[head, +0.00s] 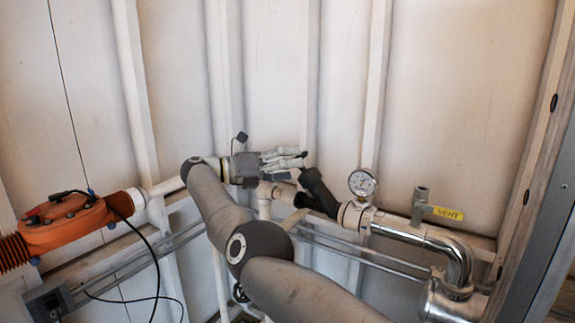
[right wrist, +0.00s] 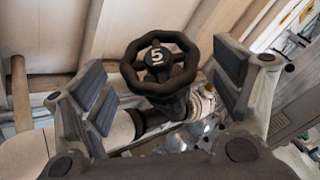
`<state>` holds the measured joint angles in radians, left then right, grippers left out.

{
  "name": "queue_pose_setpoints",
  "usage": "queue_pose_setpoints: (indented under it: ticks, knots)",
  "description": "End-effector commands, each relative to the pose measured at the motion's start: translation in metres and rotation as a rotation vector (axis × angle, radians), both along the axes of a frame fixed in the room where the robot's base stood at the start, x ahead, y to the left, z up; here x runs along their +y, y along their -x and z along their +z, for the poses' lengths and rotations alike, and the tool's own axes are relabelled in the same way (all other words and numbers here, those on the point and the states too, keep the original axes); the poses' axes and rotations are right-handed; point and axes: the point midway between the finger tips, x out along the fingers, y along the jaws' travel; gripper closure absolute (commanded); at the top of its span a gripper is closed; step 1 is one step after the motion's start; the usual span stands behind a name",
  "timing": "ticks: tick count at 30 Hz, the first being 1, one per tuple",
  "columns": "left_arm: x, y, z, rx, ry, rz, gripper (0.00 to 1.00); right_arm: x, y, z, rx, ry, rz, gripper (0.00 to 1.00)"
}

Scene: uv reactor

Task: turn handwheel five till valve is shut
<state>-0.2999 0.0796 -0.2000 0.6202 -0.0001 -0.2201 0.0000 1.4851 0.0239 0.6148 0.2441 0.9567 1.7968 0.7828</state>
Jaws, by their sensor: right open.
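Handwheel five (right wrist: 158,62) is a black lobed wheel with a white 5 on its hub, seen in the right wrist view. It sits on a black valve body (right wrist: 172,103) on the pipe. In the head view the dark slanted valve body (head: 318,192) shows at the pipe, and the wheel is largely hidden by my gripper. My right gripper (head: 288,160) is open, its fingers pointing right toward the top of the valve. In the right wrist view the wheel lies between the two padded fingers, with visible gaps on both sides. My left gripper is not in view.
A pressure gauge (head: 362,183) stands on the pipe right of the valve. A chrome elbow pipe (head: 455,255) and a yellow VENT label (head: 448,213) are farther right. An orange unit (head: 68,220) with cables is at left. A ribbed white wall (head: 280,80) stands close behind.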

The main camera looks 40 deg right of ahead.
Motion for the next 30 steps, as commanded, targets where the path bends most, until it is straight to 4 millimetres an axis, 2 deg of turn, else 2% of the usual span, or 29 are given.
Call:
queue_pose_setpoints:
  ticks: [16,30]
  knots:
    - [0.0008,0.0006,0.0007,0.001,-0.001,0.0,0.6,0.0018,-0.002,0.0023,-0.001,-0.003,0.012,0.14]
    - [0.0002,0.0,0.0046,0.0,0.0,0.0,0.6,0.0025,-0.0018,0.0041,0.017,-0.072,0.078,0.14]
